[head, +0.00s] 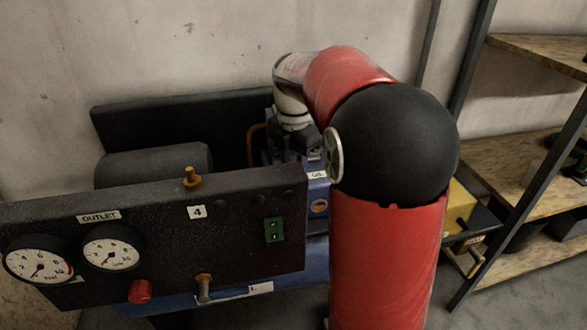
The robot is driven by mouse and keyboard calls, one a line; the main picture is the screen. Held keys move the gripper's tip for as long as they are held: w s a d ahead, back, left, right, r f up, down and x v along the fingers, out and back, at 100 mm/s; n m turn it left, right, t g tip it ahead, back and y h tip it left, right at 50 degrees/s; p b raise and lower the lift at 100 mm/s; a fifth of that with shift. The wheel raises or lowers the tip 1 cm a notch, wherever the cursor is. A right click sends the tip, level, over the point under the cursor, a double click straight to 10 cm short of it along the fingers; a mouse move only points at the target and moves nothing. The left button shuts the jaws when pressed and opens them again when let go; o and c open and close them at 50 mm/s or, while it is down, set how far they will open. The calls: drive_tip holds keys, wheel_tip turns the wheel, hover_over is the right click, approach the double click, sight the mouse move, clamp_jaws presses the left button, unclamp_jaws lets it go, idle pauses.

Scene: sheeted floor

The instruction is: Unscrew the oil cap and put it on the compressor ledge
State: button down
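The compressor stands against the wall, with a dark motor housing (155,165) and a blue tank (235,288) behind and below a black front panel (150,235). My red arm reaches over its right side, and its pale wrist points down at the blue pump part. My gripper (288,152) is a dark shape below the wrist, mostly merged with the pump; its fingers cannot be made out. I cannot pick out the oil cap; the wrist and gripper cover that area. A round amber fitting (318,206) shows on the blue part. I cannot tell which surface is the ledge.
The panel carries two gauges (110,247), a brass fitting (191,179) on its top edge, a red knob (140,291), a brass valve (204,287) and a green switch (273,230). A wooden shelf rack (510,165) stands at right. A yellow object (458,205) shows behind my arm.

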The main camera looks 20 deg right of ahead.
drive_tip(key=shift+n, duration=0.3)
drive_tip(key=c, duration=0.9)
unclamp_jaws()
drive_tip(key=shift+c, duration=1)
drive_tip(key=m, duration=1.9)
drive_tip(key=shift+m, duration=0.3)
